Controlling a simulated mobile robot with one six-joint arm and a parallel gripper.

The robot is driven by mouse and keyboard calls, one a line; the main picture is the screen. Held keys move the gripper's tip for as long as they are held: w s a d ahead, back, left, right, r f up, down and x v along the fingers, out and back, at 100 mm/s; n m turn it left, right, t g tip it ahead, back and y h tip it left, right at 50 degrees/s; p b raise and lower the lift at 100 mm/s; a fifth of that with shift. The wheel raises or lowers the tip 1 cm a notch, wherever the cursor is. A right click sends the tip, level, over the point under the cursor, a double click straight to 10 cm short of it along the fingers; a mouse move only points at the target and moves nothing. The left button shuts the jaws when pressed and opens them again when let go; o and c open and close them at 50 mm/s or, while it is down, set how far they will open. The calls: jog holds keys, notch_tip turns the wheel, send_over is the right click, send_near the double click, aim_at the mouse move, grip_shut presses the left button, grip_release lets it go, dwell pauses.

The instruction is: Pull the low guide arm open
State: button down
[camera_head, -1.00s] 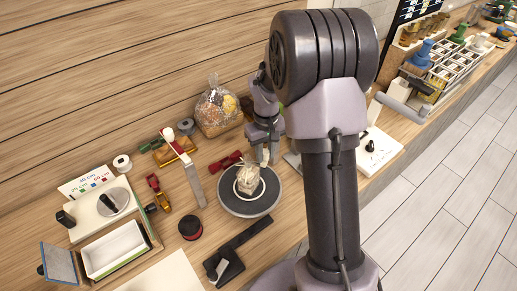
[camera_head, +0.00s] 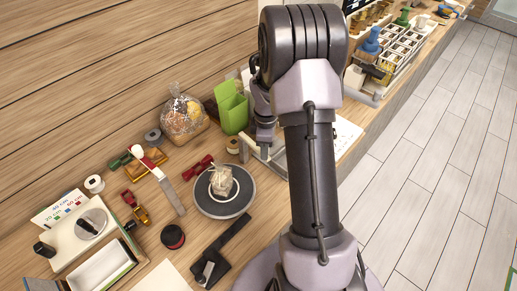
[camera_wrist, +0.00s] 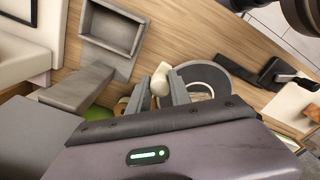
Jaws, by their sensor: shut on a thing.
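My gripper (camera_head: 265,143) is behind and right of the dark turntable in the head view. In the wrist view my gripper (camera_wrist: 168,92) is shut on a pale, rounded knob (camera_wrist: 160,77), which appears to belong to the low guide arm. A grey bar (camera_head: 268,163) shows just below my gripper in the head view; its join to the knob is hidden. The round turntable (camera_head: 206,207) carries a small wrapped bundle (camera_head: 221,183), and its dark disc shows beyond my fingers in the wrist view (camera_wrist: 222,76).
A green box (camera_head: 232,108) and a bag of bread-like items (camera_head: 182,115) stand behind the turntable. A flat bar with a red-and-white end (camera_head: 165,183) lies left of it. A black angled tool (camera_head: 226,243) lies in front. My arm fills the picture's centre.

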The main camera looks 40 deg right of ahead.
jog(key=shift+w+d+n, duration=0.1)
jog(key=shift+d+n, duration=0.5)
jog(key=shift+d, duration=0.1)
jog(key=c, duration=1.2)
grip_release()
jog(key=shift+r, duration=0.1)
notch_tip(320, 180, up, 17)
jog(key=p, duration=0.3)
jog(key=shift+r, duration=0.15)
